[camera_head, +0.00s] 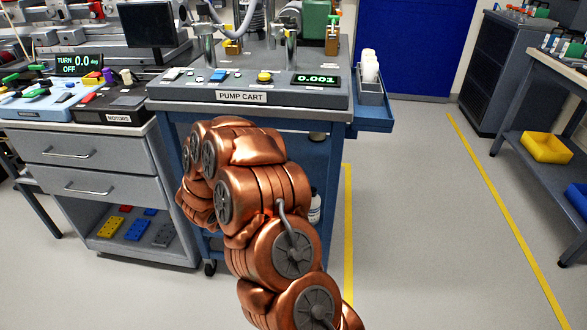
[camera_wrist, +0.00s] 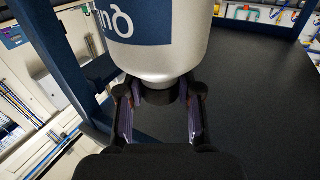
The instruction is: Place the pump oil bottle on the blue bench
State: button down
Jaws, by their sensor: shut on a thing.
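A white bottle (camera_wrist: 165,50) with a dark blue label fills the top middle of the wrist view; its label text is only partly visible. My gripper (camera_wrist: 158,118) has its two fingers on either side of the bottle's narrow end and is shut on it. A dark flat surface (camera_wrist: 262,105) lies beyond. In the head view my gripper is hidden behind my copper arm. Part of a white bottle (camera_head: 315,208) shows right of the arm, low at the pump cart (camera_head: 330,100). A bench with blue-grey legs (camera_head: 510,145) stands at the right; I cannot tell if it is the blue bench.
A blue post (camera_wrist: 60,55) stands close left of the bottle. A blue side tray (camera_head: 374,118) juts from the cart's right side. A grey drawer cabinet (camera_head: 95,165) stands left of the cart. A yellow bin (camera_head: 546,147) sits on the right bench's shelf. The floor between is clear.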

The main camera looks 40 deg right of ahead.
jog(key=w+a+r+n+t+y, duration=0.5)
jog(key=w+a+y, duration=0.1)
jog(key=a, duration=0.4)
jog(key=w+a+r+n+t+y, duration=0.5)
jog(key=w+a, duration=0.3)
jog(key=a, duration=0.3)
jog(key=w+a+r+n+t+y, duration=0.4)
jog(key=w+a+r+n+y, duration=0.1)
jog(key=a, duration=0.6)
jog(key=shift+w+n+t+y, duration=0.4)
jog(key=shift+w+y, duration=0.5)
jog(key=shift+w, duration=0.2)
jog(key=shift+f, duration=0.15)
